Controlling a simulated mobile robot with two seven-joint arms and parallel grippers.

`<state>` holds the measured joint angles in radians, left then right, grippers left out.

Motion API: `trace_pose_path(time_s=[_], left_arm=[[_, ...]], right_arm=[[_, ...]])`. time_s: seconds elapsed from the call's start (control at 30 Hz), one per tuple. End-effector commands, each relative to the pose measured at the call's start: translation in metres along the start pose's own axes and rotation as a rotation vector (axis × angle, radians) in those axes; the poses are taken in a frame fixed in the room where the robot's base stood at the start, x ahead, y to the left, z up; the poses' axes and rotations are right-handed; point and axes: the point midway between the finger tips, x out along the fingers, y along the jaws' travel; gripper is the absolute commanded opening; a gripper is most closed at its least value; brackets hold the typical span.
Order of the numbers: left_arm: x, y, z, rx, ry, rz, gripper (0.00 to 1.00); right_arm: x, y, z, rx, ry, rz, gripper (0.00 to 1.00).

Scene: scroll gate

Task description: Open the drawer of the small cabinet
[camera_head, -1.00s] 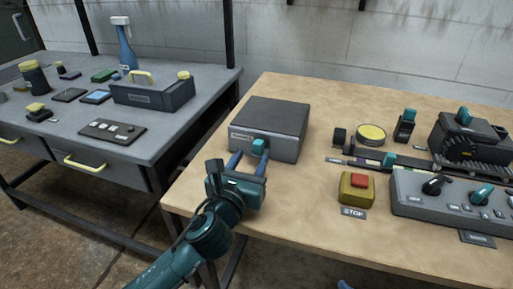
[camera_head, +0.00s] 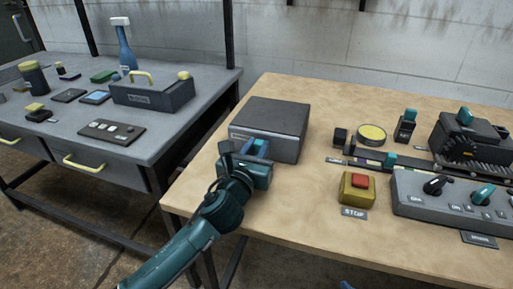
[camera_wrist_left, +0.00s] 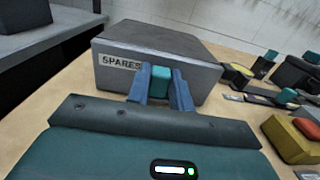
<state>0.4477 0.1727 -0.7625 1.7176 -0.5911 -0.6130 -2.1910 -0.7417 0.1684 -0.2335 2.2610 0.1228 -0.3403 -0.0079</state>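The small cabinet (camera_head: 275,118) is a dark grey box on the wooden table. My left gripper (camera_head: 258,148) is at the cabinet's front. In the left wrist view its two blue fingers (camera_wrist_left: 161,88) stand on either side of the handle, close against it, and look shut on it. In the head view the gripper hides most of the handle. The drawer front looks flush with the box.
Right of the cabinet are a yellow button box with a red top (camera_head: 358,188), a yellow round disc (camera_head: 371,134), a control panel with knobs (camera_head: 450,195) and a dark machine (camera_head: 466,138). A grey workbench (camera_head: 205,88) with several items stands left, across a gap.

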Motion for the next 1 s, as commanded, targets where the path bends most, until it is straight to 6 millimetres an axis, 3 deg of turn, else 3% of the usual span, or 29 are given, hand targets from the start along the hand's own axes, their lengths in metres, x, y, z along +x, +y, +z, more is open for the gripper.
trace_pose_path(time_s=[0.23,0.57,0.67,0.73,1.0], left_arm=[[0.0,0.0,0.0,0.0,0.0,-0.001,0.0],[-0.004,0.0,0.001,0.001,0.002,-0.001,0.0],[-0.019,0.0,0.003,0.003,0.005,-0.001,0.0],[-0.036,0.001,0.004,0.003,0.008,-0.001,0.0],[-0.096,0.0,0.001,0.001,0.006,0.0,0.0]], right_arm=[[0.0,0.0,0.0,0.0,-0.002,0.0,1.0],[-0.002,-0.001,-0.003,0.001,-0.005,0.0,1.0],[-0.003,-0.004,-0.007,0.008,-0.031,-0.008,1.0],[0.004,-0.007,-0.005,0.011,-0.069,-0.02,1.0],[-0.001,-0.008,-0.014,-0.033,-0.097,-0.01,1.0]])
